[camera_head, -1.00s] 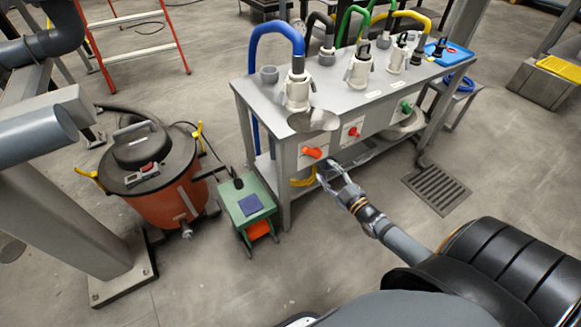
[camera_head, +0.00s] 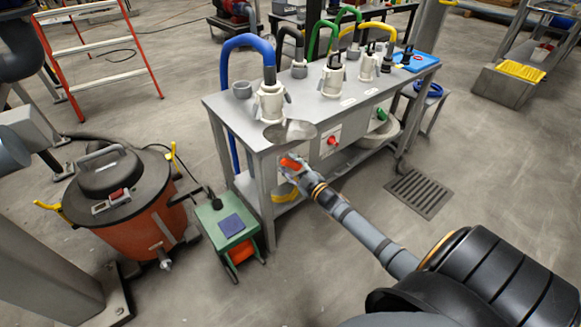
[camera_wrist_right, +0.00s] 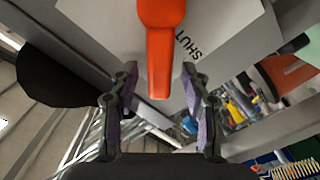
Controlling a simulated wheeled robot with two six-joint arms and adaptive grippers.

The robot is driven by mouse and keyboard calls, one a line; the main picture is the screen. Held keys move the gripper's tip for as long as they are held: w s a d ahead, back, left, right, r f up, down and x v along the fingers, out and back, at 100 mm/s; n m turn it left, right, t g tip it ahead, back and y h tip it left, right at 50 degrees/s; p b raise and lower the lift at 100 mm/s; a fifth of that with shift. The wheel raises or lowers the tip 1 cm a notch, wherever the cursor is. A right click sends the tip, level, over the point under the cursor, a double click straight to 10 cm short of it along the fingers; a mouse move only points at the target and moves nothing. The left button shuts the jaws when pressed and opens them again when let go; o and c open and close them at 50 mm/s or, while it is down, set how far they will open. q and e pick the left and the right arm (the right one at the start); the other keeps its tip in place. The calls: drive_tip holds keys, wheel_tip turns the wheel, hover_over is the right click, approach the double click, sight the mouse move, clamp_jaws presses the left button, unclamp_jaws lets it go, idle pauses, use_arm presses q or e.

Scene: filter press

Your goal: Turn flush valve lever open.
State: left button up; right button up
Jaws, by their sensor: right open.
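The orange lever (camera_head: 290,162) sits on the front of the grey metal bench, at its left end. In the right wrist view the orange lever (camera_wrist_right: 161,45) hangs down from the top middle, its tip reaching between my finger pads. A white plate with the word SHUT is behind it. My right gripper (camera_head: 292,172) is at this lever in the head view and partly covers it. In the wrist view my right gripper (camera_wrist_right: 160,84) is open, with a gap on each side of the lever. My left gripper is not in view.
The bench (camera_head: 228,107) carries several white fittings and coloured hoses. A red knob (camera_head: 332,141) and a green one (camera_head: 381,115) are further right on its front. A green stool-like stand (camera_head: 227,225) and an orange vacuum drum (camera_head: 130,225) stand left. Floor by the drain grate (camera_head: 420,193) is clear.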

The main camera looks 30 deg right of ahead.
clamp_jaws()
idle(0.3)
